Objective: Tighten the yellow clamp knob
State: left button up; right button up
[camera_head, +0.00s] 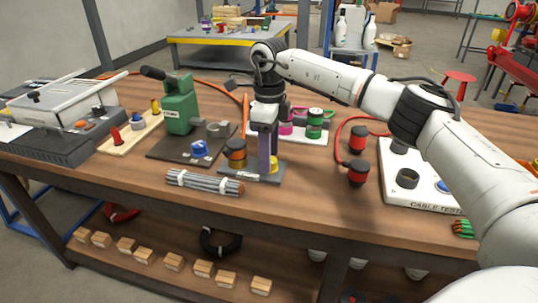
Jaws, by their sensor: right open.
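My right gripper (267,172) points straight down over a small grey base plate (250,174) near the middle of the bench. It is open, with its dark fingers seen nearly edge-on. A yellow knob-like part (273,164) shows low beside the fingers and is partly hidden by them. I cannot tell whether the fingers touch it or stand around it. An orange and black cylinder (236,152) with a yellow lower part stands on the same plate, just left of the fingers. My left gripper is out of view.
A strapped rod bundle (204,181) lies in front. Red and black connectors (358,172) and a white cable tester (425,194) are right. Coloured spools (314,123) stand behind.

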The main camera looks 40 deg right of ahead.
jog(key=shift+f, duration=0.3)
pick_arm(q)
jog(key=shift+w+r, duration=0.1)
pick_arm(e)
jog(key=c, duration=1)
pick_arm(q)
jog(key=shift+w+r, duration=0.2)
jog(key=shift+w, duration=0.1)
pick_arm(e)
jog(key=shift+c, duration=0.2)
